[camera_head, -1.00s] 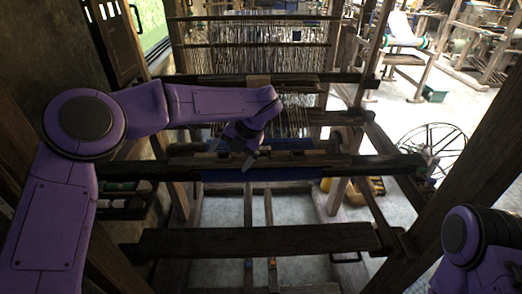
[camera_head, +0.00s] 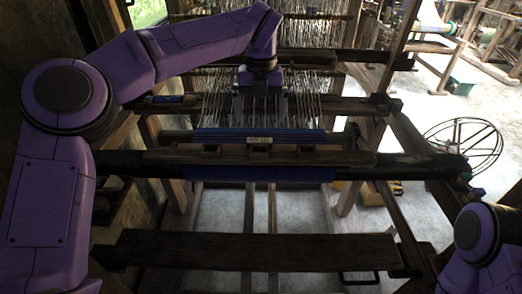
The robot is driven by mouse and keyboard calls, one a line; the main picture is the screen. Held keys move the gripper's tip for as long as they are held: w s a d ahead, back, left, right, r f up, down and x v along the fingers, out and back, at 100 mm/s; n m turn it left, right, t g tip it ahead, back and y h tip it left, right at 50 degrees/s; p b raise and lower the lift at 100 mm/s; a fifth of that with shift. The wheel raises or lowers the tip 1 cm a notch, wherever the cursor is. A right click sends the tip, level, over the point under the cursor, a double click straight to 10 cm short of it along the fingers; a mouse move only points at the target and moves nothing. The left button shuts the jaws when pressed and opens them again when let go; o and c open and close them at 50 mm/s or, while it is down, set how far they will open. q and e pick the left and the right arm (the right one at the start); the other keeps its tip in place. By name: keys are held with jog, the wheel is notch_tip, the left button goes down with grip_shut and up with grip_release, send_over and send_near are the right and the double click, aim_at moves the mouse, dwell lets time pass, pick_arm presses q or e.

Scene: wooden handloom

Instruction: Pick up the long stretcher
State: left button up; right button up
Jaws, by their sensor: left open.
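A long wooden bar (camera_head: 190,157), which looks like the long stretcher, lies crosswise on the near side of the loom, just in front of the blue cloth (camera_head: 215,136). I cannot tell for sure that it is the stretcher. My left gripper (camera_head: 261,112) points down over the pale warp threads, beyond the blue cloth and the bar. Its two fingers are apart with only threads showing between them, and it is apart from the bar. My right gripper is out of view; only part of my right arm shows at the lower right.
A dark crossbeam (camera_head: 410,168) runs under the bar. A wide wooden plank (camera_head: 250,251) spans the loom nearest me. Another beam (camera_head: 345,105) crosses beyond the cloth. Side timbers slope down at the right. A spoked wheel (camera_head: 463,146) stands on the open floor to the right.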

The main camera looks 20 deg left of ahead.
aim_at(259, 139)
pick_arm(q)
jog(key=f, duration=0.4)
jog(key=f+p, duration=0.1)
jog(key=f, duration=0.3)
jog(key=shift+w+a+f, duration=0.1)
jog(key=shift+a+f, duration=0.1)
jog(key=shift+r, duration=0.1)
jog(key=c, duration=1.2)
jog(key=shift+r, duration=0.1)
